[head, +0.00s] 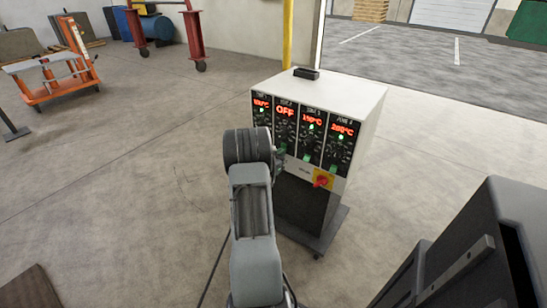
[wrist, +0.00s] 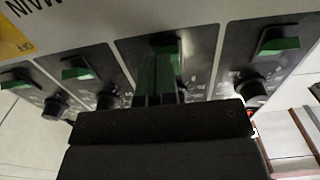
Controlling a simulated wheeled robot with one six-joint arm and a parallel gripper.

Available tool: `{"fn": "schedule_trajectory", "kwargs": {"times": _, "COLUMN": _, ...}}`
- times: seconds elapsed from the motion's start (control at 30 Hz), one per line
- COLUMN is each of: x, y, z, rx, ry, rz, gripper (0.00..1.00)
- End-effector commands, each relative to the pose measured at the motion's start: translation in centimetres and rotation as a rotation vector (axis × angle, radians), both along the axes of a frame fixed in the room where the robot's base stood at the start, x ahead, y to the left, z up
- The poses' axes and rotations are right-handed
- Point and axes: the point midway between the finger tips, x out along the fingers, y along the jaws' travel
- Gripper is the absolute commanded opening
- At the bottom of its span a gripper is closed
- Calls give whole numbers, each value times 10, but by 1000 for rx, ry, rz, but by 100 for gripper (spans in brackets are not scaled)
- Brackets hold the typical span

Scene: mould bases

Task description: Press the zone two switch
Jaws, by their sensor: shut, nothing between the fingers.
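The white control box (head: 350,100) carries four zone panels. The zone two panel (head: 285,125) reads OFF in red, while the other displays show temperatures. In the wrist view the panels appear upside down. The zone two switch (wrist: 165,41), a green rocker, is mostly hidden behind my fingertips. My gripper (wrist: 160,58) is shut and empty, its greenish fingers pointing at that switch. I cannot tell whether they touch it. In the head view my arm covers the lower left of the box front, and the fingers are largely hidden.
The zone three switch (wrist: 78,70) and zone one switch (wrist: 280,44) lie on either side of my fingers, with black knobs nearby. A red main switch on a yellow plate (head: 323,179) sits lower right.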

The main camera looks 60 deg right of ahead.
Motion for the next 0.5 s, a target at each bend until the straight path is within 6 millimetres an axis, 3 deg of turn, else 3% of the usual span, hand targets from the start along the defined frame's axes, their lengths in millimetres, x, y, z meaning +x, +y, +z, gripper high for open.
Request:
{"fn": "schedule_trajectory", "kwargs": {"times": 0.17, "x": 2, "y": 8, "z": 8, "rx": -1, "ry": 0, "rz": 2, "gripper": 0}}
{"fn": "schedule_trajectory", "kwargs": {"times": 0.37, "x": 4, "y": 39, "z": 24, "rx": -1, "ry": 1, "rz": 1, "gripper": 0}}
{"fn": "schedule_trajectory", "kwargs": {"times": 0.5, "x": 7, "y": 67, "z": 11, "rx": 0, "ry": 2, "rz": 1, "gripper": 0}}
